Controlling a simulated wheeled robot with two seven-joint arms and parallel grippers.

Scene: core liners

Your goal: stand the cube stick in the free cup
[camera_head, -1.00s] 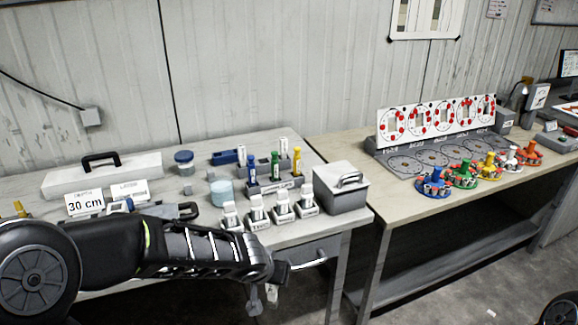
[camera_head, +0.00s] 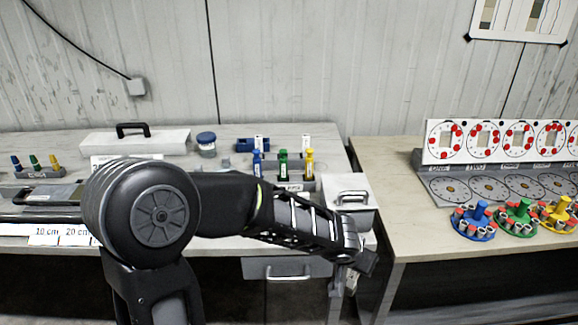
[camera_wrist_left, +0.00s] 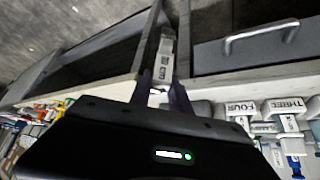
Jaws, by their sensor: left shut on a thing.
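My left gripper (camera_wrist_left: 162,95) is shut on a pale grey stick with small dark marks (camera_wrist_left: 165,58), taken to be the cube stick. In the head view the left gripper (camera_head: 352,272) is in front of the near right corner of the left table, with the stick only partly visible. Pale blocks labelled FOUR (camera_wrist_left: 240,109) and THREE (camera_wrist_left: 284,106) stand to the right in the left wrist view. My arm hides that row in the head view. I cannot make out a free cup. My right gripper is not in view.
A grey box with a handle (camera_head: 348,190) stands at the left table's right end. A drawer (camera_head: 285,268) is below. A gap separates the right table (camera_head: 385,165), which bears coloured carousels (camera_head: 473,222).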

